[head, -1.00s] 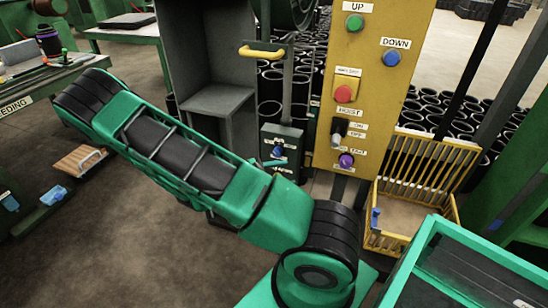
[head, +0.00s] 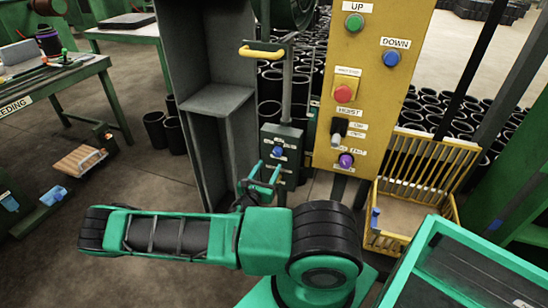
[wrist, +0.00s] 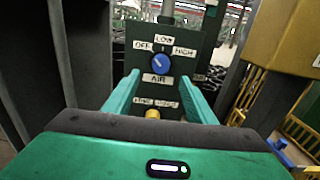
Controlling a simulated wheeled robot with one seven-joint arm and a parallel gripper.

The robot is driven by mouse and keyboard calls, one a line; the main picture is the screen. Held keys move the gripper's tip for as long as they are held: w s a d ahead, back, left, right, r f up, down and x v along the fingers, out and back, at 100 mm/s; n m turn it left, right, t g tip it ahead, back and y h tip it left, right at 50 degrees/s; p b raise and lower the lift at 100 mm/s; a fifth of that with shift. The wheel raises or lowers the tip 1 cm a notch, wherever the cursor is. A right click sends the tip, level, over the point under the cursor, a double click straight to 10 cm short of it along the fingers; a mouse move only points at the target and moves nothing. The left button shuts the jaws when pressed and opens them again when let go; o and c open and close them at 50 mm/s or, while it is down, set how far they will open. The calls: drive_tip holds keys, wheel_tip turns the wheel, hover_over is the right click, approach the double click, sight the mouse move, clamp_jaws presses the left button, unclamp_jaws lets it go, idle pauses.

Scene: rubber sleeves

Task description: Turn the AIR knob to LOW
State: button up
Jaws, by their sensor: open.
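The AIR knob is a round blue knob (wrist: 161,63) on a dark green box (wrist: 183,37), with OFF at upper left, LOW above, HIGH at upper right and AIR below. Its pale pointer mark appears to lean up and left, toward OFF; the exact angle is hard to read. In the head view the blue knob (head: 278,152) sits on the box below the yellow handle. My gripper (wrist: 160,80) is open, its green fingers on either side below the knob, apart from it and holding nothing. In the head view my gripper (head: 264,168) is just in front of the box.
A yellow hoist panel (head: 372,60) with buttons and a purple knob (head: 346,160) stands right of the box. A yellow wire basket (head: 443,160) is further right. A grey cabinet (head: 208,60) stands close on the left. A brass-coloured fitting (wrist: 152,114) shows below the AIR label.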

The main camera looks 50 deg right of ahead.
sight(276, 155)
drive_tip(key=x, duration=0.8)
drive_tip(key=shift+w+d, duration=0.1)
drive_tip(key=shift+d, duration=0.2)
drive_tip(key=c, duration=1)
